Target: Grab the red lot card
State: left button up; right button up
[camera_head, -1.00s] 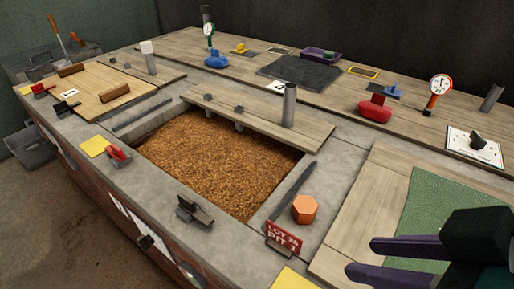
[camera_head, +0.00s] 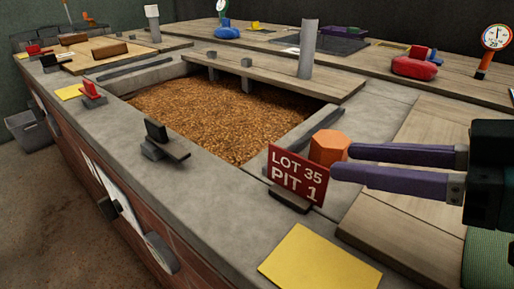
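The red lot card (camera_head: 296,176), lettered "LOT 35 PIT 1" in white, stands upright in a dark holder (camera_head: 290,200) on the concrete rim at the pit's near right corner. My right gripper (camera_head: 341,161) comes in from the right, its two purple fingers parallel with a gap between them. Whether a fingertip touches the card I cannot tell. My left gripper is not in view.
An orange hexagonal block (camera_head: 329,146) stands just behind the card, close to the fingertips. A yellow sheet (camera_head: 319,262) lies in front on the rim. The grain pit (camera_head: 215,118) opens to the left. A dark clip-like stand (camera_head: 163,145) sits on the near rim.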

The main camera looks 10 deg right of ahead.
aim_at(298, 156)
jog(key=x, duration=0.3)
jog(key=shift+b, duration=0.35)
jog(key=b+x, duration=0.2)
jog(key=x, duration=0.3)
jog(key=shift+s+a, duration=0.1)
jog(key=shift+a, duration=0.2)
grip_shut()
